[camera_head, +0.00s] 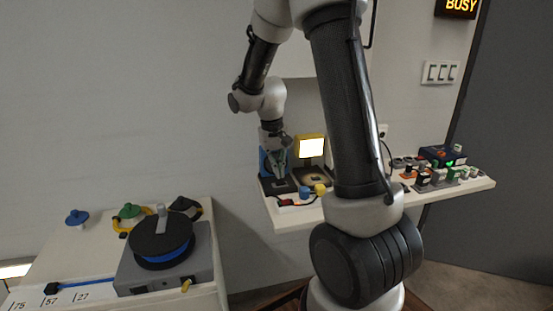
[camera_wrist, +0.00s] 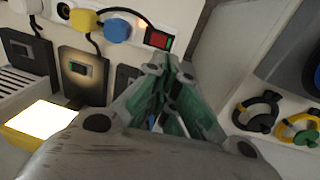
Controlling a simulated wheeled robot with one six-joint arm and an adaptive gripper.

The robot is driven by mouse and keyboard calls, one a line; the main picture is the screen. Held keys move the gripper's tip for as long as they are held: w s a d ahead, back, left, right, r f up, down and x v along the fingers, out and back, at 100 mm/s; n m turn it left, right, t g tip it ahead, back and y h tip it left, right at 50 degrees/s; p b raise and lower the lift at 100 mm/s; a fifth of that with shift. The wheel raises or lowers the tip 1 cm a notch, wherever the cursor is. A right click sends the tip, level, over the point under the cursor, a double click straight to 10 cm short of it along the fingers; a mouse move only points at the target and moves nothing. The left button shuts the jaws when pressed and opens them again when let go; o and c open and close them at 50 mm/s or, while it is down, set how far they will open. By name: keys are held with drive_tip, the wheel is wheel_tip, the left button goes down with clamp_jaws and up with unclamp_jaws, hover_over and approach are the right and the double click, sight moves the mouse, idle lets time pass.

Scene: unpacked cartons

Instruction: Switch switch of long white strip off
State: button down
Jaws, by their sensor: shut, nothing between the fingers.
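The long white strip (camera_wrist: 137,20) runs along the top of the wrist view. A blue plug (camera_wrist: 117,30), a yellow plug (camera_wrist: 83,20) and a white plug sit in it. Its switch (camera_wrist: 158,39) is red in a dark frame at the strip's right end, with a small orange glow beside it. In the head view the red switch (camera_head: 286,202) is at the strip's left end, near the shelf's front edge. My gripper (camera_wrist: 169,60) is shut and empty, its fingertips just below the switch in the wrist picture. I cannot tell whether they touch it.
A lit yellow lamp (camera_head: 312,147) and dark square devices stand on the shelf (camera_head: 285,222) near my gripper. More plugs and strips (camera_head: 440,178) are at the shelf's right. A cable reel (camera_head: 161,240) stands on the left cabinet.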

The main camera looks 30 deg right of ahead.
wheel_tip(320, 180, up, 4)
hover_over(285, 200)
drive_tip(key=w+a, duration=0.2)
drive_tip(key=shift+s+a, duration=0.2)
drive_tip(key=shift+s, duration=0.05)
drive_tip(key=shift+s+d+r, duration=0.1)
drive_tip(key=shift+d+r, duration=0.2)
drive_tip(key=shift+d, duration=0.35)
drive_tip(key=shift+f, duration=0.1)
drive_tip(key=f, duration=0.4)
drive_tip(key=d+f, duration=0.1)
drive_tip(key=f, duration=0.8)
drive_tip(key=shift+s+d+f, duration=0.2)
drive_tip(key=shift+d+f, duration=0.15)
drive_tip(key=shift+f, duration=0.05)
